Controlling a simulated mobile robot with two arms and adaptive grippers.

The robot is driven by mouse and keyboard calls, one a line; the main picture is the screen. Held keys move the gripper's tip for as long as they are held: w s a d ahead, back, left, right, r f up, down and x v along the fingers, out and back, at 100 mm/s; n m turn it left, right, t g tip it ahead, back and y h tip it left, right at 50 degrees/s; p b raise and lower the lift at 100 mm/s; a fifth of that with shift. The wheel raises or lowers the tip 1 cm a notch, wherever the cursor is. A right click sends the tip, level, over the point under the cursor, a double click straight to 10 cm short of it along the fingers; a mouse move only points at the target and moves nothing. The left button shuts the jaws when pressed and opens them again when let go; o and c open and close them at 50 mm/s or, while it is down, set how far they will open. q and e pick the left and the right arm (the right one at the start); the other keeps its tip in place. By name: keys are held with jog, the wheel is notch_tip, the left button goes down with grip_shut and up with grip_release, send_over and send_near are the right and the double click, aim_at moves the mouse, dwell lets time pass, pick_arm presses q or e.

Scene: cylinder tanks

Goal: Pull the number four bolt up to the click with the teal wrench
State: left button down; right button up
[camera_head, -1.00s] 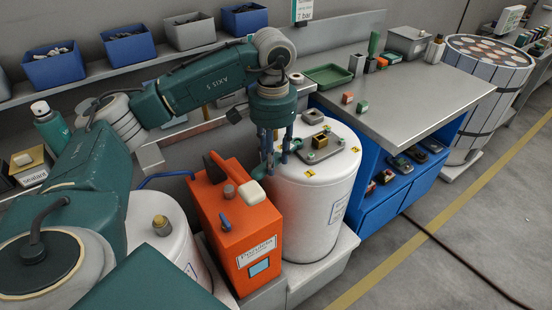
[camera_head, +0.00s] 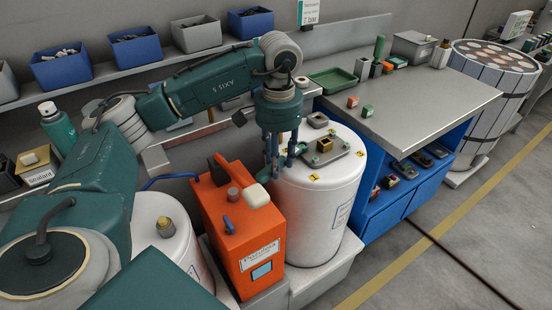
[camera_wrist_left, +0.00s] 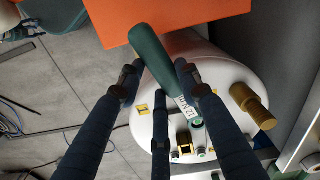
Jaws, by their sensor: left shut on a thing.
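My left gripper (camera_wrist_left: 158,72) has its dark blue fingers shut on the teal wrench (camera_wrist_left: 163,55), gripping its handle. The wrench's pale marked shaft runs down to a green-ringed bolt head (camera_wrist_left: 197,122) on top of the white tank (camera_wrist_left: 225,80); the fingers partly hide it, and I cannot tell whether the wrench is fully seated. In the head view the left gripper (camera_head: 280,165) points down at the left edge of the white tank (camera_head: 318,215), where the wrench is mostly hidden. A grey plate (camera_head: 322,160) with a brass square block (camera_head: 324,145) sits on the tank top.
The orange machine (camera_head: 243,235) stands close left of the tank, below the wrench handle. Another white tank with a brass cap (camera_head: 165,227) stands further left. A metal bench (camera_head: 430,100) with a green tray (camera_head: 332,78) and small blocks is at the right. Yellow labels mark the tank top.

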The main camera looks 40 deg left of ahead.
pick_arm(q)
jog(key=shift+r, duration=0.15)
jog(key=shift+r+p, duration=1.5)
jog(key=shift+r, duration=0.6)
jog(key=shift+r+p, duration=0.55)
jog(key=shift+r, duration=0.25)
